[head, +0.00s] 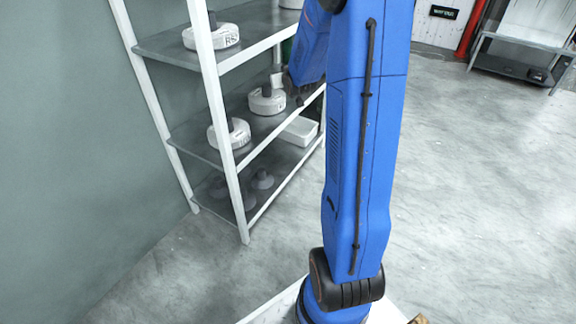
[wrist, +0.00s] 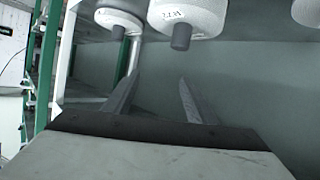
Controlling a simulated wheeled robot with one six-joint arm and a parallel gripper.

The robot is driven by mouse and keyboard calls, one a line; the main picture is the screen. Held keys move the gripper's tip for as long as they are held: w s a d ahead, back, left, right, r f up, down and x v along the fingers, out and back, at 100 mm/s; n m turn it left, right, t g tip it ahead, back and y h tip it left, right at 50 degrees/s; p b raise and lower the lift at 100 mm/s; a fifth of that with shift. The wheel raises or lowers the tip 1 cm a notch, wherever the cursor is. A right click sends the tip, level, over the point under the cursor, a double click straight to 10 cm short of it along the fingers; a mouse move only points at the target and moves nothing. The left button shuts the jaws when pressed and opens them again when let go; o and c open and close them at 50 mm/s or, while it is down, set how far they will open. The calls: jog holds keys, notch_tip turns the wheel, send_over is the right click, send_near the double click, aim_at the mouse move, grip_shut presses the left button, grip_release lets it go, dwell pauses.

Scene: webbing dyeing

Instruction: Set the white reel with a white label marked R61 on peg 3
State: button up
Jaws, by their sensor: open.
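I cannot make out a label R61 or a peg number in either view. In the head view a white reel with dark label marks, not clearly readable, (head: 211,37) lies on the upper shelf. Two more white reels, one farther back (head: 267,103) and one nearer (head: 231,136), sit on the middle shelf around dark upright posts. In the wrist view my gripper (wrist: 159,80) is open, with nothing between its fingers. A white reel with small unclear lettering (wrist: 190,14) and another white reel (wrist: 118,20) are beyond the fingertips, apart from them. A third (wrist: 309,12) is cut off at the right edge.
The white-framed rack (head: 213,90) stands at the left against the grey wall. My blue arm hides part of the rack.

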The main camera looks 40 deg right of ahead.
jog(key=s+a+r+g+y, duration=0.15)
jog(key=s+a+r, duration=0.35)
jog(key=s+a, duration=0.55)
jog(key=s+a+n+g+y, duration=0.1)
jog(key=s+a+g, duration=0.1)
jog(key=s+a, duration=0.4)
jog(key=s+a+n+g+y, duration=0.1)
jog(key=s+a, duration=0.5)
jog(key=s, duration=1.1)
jog(key=s+a+n+g+y, duration=0.1)
jog(key=s+a+g, duration=0.2)
jog(key=s, duration=0.9)
jog(key=a, duration=0.3)
jog(key=shift+s+a+f, duration=0.25)
jog(key=shift+g, duration=0.25)
